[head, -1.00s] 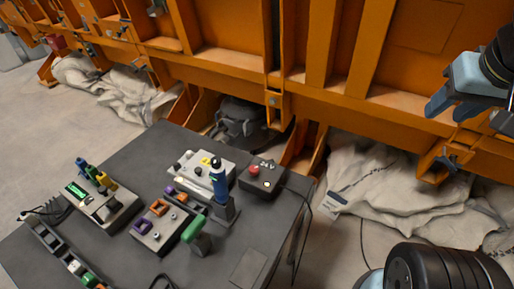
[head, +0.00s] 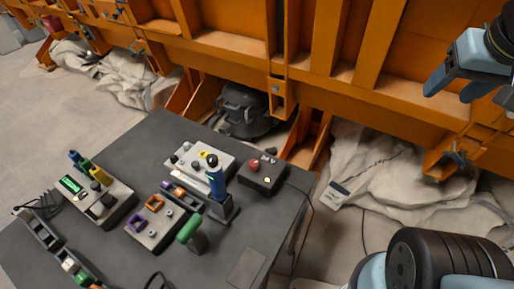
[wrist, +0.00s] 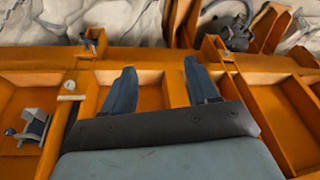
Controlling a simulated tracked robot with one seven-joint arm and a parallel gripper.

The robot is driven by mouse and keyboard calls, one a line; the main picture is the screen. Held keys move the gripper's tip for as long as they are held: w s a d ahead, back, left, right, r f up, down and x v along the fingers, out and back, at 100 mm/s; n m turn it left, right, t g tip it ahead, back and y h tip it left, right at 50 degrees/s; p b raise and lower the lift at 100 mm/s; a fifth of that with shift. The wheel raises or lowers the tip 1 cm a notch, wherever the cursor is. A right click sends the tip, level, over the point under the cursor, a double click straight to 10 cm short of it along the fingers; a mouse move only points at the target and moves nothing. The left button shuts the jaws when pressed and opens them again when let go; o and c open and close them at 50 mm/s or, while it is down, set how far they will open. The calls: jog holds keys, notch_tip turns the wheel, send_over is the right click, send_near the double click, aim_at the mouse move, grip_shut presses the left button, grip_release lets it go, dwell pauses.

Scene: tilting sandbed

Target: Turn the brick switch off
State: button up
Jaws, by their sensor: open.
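A small grey switch box (head: 158,228) lies on the dark table in the head view. The orange-brown frame looks closest to brick in colour; the toggle's position is too small to tell. My gripper (head: 450,90) is at the upper right of the head view, far from the box and off the table. In the wrist view my gripper (wrist: 160,70) has two dark blue fingers apart with nothing between them. The switch box is not in the wrist view.
On the table (head: 250,268) around the box stand a blue-handled lever (head: 216,184), a green-handled lever (head: 189,230), a red-button box (head: 262,173), a white panel (head: 188,160) and a green-display box (head: 92,205). An orange steel frame (head: 225,63) runs behind, with pale sacks (head: 385,175) beneath.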

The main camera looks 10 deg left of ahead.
jog(key=w+a+f+n+g, duration=0.1)
jog(key=w+a+f+n, duration=0.1)
jog(key=w+a, duration=0.35)
jog(key=n+g, duration=0.4)
jog(key=n, duration=0.1)
send_over(254, 163)
notch_tip(254, 163, down, 19)
notch_tip(254, 163, down, 13)
jog(key=shift+w+r, duration=0.1)
jog(key=shift+r, duration=0.1)
jog(key=shift+c, duration=0.3)
